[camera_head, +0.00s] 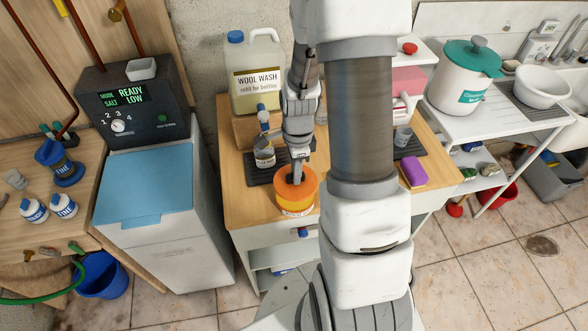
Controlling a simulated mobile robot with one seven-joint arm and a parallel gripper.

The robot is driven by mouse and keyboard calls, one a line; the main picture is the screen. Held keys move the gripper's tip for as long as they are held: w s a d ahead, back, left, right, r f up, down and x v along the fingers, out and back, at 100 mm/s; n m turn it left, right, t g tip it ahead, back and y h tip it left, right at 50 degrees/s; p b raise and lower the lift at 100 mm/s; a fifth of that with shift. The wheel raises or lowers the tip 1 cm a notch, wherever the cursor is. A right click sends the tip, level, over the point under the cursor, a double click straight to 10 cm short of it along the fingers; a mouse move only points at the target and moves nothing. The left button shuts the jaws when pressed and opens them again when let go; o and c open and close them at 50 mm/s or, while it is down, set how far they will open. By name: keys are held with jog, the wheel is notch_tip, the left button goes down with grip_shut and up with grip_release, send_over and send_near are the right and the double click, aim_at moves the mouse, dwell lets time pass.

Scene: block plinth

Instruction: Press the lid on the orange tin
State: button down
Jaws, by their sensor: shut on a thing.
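The orange tin (297,210) stands near the front edge of the wooden worktop, with a pale label low on its side. An orange lid (283,190) is at its top; from this view I cannot tell whether it is fully seated or slightly raised. My gripper (297,178) points down at the middle of the lid and is shut on it. The fingertips and the part they grip are too small to make out.
A small labelled bottle (264,153) is close behind left of the tin. A purple sponge (413,171) lies to the right. My arm hides the middle of the worktop.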

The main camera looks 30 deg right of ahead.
jog(key=shift+f, duration=0.1)
notch_tip(320, 180, down, 5)
jog(key=b, duration=0.4)
jog(key=shift+f+b, duration=0.1)
jog(key=shift+b, duration=0.3)
jog(key=shift+f+b, duration=0.3)
dwell(0.9)
jog(key=shift+c, duration=0.9)
grip_release()
jog(key=shift+r+p, duration=2.05)
jog(key=shift+r, duration=0.55)
